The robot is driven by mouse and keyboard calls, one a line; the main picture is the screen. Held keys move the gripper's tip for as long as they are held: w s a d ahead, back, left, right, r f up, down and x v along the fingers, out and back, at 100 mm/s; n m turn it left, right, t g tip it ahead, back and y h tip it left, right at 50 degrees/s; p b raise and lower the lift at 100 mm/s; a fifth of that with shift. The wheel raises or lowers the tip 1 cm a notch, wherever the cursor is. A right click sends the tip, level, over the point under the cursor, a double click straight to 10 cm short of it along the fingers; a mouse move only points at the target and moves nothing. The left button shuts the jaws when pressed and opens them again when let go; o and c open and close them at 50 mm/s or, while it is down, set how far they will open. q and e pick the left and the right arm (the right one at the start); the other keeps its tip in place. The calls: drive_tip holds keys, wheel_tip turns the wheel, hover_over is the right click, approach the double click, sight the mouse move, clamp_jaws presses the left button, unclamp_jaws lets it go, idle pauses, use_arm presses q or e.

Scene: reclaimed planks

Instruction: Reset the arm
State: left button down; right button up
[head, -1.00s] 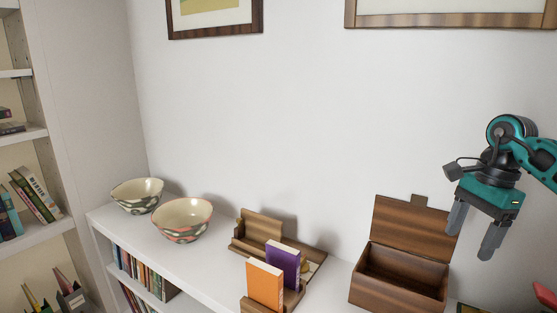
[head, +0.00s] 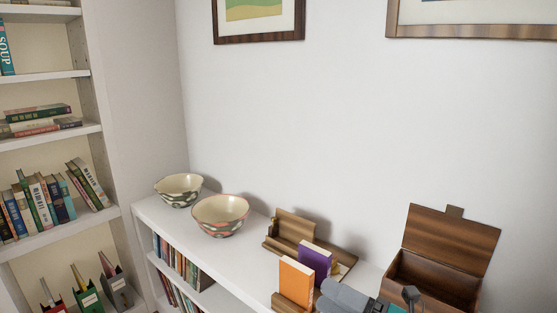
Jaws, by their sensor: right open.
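My right gripper (head: 348,298) shows at the bottom edge of the head view, right of centre. Its grey part and a bit of teal body are in sight, and the rest is cut off by the frame. It is open, and I see nothing held in it. In the picture it overlaps the area just right of the orange book (head: 296,281) and in front of the wooden box (head: 433,282). I cannot tell whether it touches either. My left gripper is not in view.
A white low bookcase (head: 246,256) carries two patterned bowls (head: 220,216) (head: 180,191), a wooden book holder (head: 290,231) and a purple book (head: 315,261). The box lid stands open. Tall shelves (head: 45,75) stand at left. The wall above is free below the framed pictures.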

drive_tip(key=s+d+f+m+h, duration=0.2)
drive_tip(key=s+f+m+h, duration=0.3)
drive_tip(key=m, duration=0.5)
drive_tip(key=s+d+f+m+h, duration=0.3)
drive_tip(key=s+f+m+h, duration=0.2)
drive_tip(key=f+m, duration=0.4)
drive_tip(key=s+d+f+m+h+p, duration=0.1)
drive_tip(key=s+d+f+m+h, duration=0.2)
drive_tip(key=m, duration=0.9)
wheel_tip(320, 180, down, 4)
drive_tip(key=shift+s+f+h, duration=0.2)
drive_tip(key=shift+s+h, duration=0.95)
drive_tip(key=shift+h, duration=0.05)
